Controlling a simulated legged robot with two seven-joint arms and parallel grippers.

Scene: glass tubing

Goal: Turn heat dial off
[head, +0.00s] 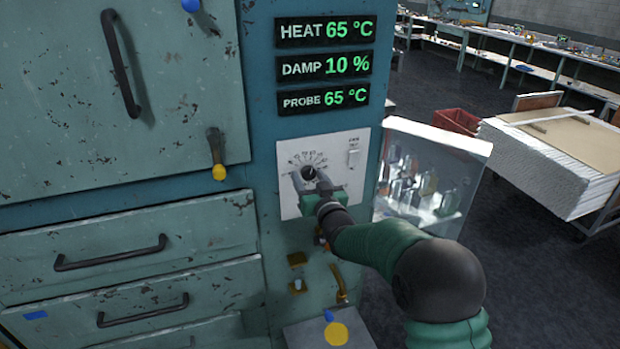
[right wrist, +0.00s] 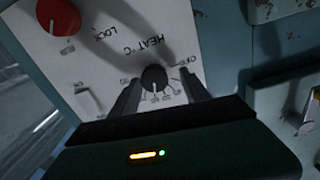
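The heat dial (head: 309,173) is a small black knob with a printed scale on a white panel (head: 352,143) on the teal cabinet. It also shows in the right wrist view (right wrist: 155,78), where the panel reads HEAT °C upside down. My right gripper (head: 313,182) is at the dial, with its fingers on either side of it. In the right wrist view the fingers (right wrist: 160,92) stand apart with gaps to the knob, so the gripper is open around or just in front of it. The display (head: 325,31) reads HEAT 65 °C. My left gripper is not in view.
A red knob (right wrist: 58,17) marked LOCK and a switch (head: 353,158) share the panel. Displays for DAMP (head: 325,66) and PROBE (head: 323,98) sit above. A lit glassware case (head: 425,185) is right of the panel. Drawers with handles (head: 110,253) are at left.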

